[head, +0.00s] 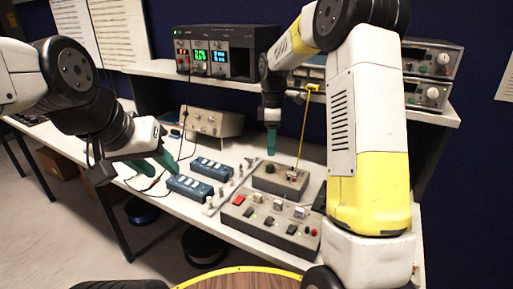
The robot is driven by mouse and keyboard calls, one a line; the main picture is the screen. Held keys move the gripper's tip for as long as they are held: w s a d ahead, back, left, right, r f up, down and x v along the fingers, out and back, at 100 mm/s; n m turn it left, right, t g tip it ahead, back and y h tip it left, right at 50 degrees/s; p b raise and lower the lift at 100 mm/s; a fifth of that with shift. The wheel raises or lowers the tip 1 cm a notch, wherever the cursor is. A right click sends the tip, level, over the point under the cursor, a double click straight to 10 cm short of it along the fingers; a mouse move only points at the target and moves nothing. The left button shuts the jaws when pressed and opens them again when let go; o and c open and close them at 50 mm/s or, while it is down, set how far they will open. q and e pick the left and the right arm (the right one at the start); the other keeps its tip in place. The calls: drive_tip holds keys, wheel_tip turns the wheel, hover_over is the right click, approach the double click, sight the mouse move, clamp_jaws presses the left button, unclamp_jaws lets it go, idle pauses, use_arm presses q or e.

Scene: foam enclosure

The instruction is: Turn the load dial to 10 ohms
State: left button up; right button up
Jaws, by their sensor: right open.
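A grey box (264,181) on the bench has a dark round knob (270,168) and a second small control (291,174) on top. I cannot read any ohm markings, so I cannot tell for sure which is the load dial. My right gripper (271,141) points down with its teal fingertips above the box's back left part, apart from the knob; it is open. My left gripper (155,164) is at the left of the bench, beside the blue blocks, its teal fingers spread and nothing between them.
A larger grey panel (262,228) with a red button and several switches stands in front. Blue terminal blocks (190,187) and loose cables lie to the left. A lit meter unit (228,52) stands on the shelf.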

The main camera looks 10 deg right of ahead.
sight(270, 165)
drive_tip(key=shift+w+f, duration=0.4)
drive_tip(key=shift+a+f, duration=0.1)
drive_tip(key=shift+f, duration=0.25)
wheel_tip(270, 165, down, 7)
drive_tip(key=shift+s+r, duration=0.1)
drive_tip(key=shift+r, duration=0.05)
clamp_jaws()
